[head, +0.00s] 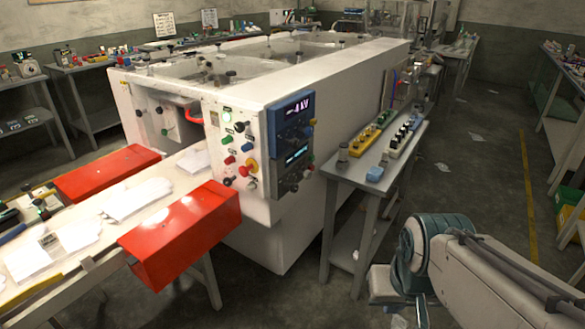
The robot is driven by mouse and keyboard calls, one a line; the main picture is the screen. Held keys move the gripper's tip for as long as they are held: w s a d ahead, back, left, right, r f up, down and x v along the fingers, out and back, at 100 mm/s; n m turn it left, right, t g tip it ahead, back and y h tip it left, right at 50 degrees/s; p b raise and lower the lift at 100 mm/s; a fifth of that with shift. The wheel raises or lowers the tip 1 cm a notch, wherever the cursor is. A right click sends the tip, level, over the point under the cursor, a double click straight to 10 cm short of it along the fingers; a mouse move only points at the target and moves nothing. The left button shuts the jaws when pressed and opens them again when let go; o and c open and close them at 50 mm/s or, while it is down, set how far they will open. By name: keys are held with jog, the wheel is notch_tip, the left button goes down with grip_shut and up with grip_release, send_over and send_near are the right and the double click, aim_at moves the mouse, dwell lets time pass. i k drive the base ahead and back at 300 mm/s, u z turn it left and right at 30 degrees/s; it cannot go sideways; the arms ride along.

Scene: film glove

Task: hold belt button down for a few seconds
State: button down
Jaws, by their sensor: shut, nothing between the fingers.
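A control panel (218,150) sits on the front corner of a large white machine (340,95). It carries a lit green button (227,116), a green button (227,139), a blue button (246,147), red buttons (229,160), black knobs and a larger red button on yellow (247,165). The labels are too small to read, so I cannot tell which is the belt button. My arm is at the lower right, well apart from the panel. My gripper's fingers do not show. Nothing touches the buttons.
A belt table (88,258) with white gloves and two red covers (185,235) runs out of the machine at left. A grey side bench (350,172) with small parts stands between the machine and my arm. Open floor (480,190) lies at right.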

aim_at(250, 188)
jog(key=u, duration=0.1)
jog(key=i, duration=1.1)
jog(key=u, duration=0.75)
